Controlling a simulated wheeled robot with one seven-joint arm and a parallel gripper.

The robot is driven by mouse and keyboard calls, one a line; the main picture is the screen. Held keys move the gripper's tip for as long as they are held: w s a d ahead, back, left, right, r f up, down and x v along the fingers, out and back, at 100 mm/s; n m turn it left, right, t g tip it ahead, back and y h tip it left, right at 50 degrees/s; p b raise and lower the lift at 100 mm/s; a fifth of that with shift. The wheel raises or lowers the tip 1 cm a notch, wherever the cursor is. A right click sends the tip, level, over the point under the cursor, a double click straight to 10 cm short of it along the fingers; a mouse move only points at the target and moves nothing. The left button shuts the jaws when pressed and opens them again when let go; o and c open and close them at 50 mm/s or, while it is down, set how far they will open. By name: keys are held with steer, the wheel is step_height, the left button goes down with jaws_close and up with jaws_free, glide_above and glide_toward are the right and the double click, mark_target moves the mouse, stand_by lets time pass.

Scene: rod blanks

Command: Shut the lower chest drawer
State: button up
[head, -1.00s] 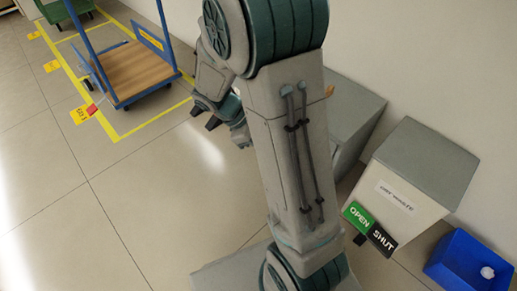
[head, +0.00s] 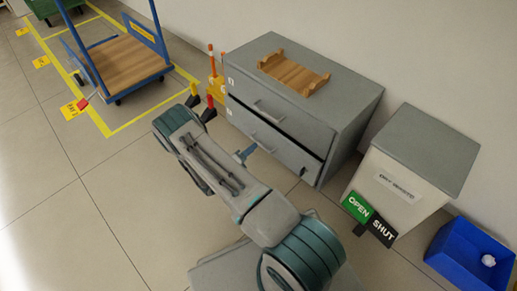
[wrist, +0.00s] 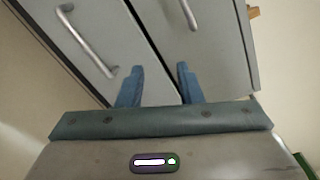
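The grey chest (head: 345,105) stands against the wall in the head view, with two drawers with bar handles. The lower drawer (head: 284,151) seems to stand slightly out, with a dark gap along its upper edge. My gripper (head: 246,155) is low in front of it, partly hidden by my arm. In the wrist view my gripper (wrist: 160,69) has its two blue fingers apart, with nothing between them. Beyond them are the lower drawer front (wrist: 62,58) on the left and the upper drawer (wrist: 210,50) on the right. I cannot tell whether the fingers touch.
A wooden rack (head: 294,74) lies on the chest. A pale bin (head: 418,150) with OPEN and SHUT signs and a blue box (head: 455,262) stand to the right. A blue trolley (head: 125,65) stands inside yellow floor lines at the left.

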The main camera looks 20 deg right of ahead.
step_height(320, 180, down, 12)
steer(key=a+n+t+y, duration=0.25)
steer(key=n+t, duration=0.35)
steer(key=n, duration=0.3)
steer(key=b+x, duration=0.5)
steer(key=x, duration=0.8)
steer(key=shift+d+f, duration=0.3)
steer(key=shift+y, duration=0.25)
jaws_close()
steer(key=shift+s, duration=0.1)
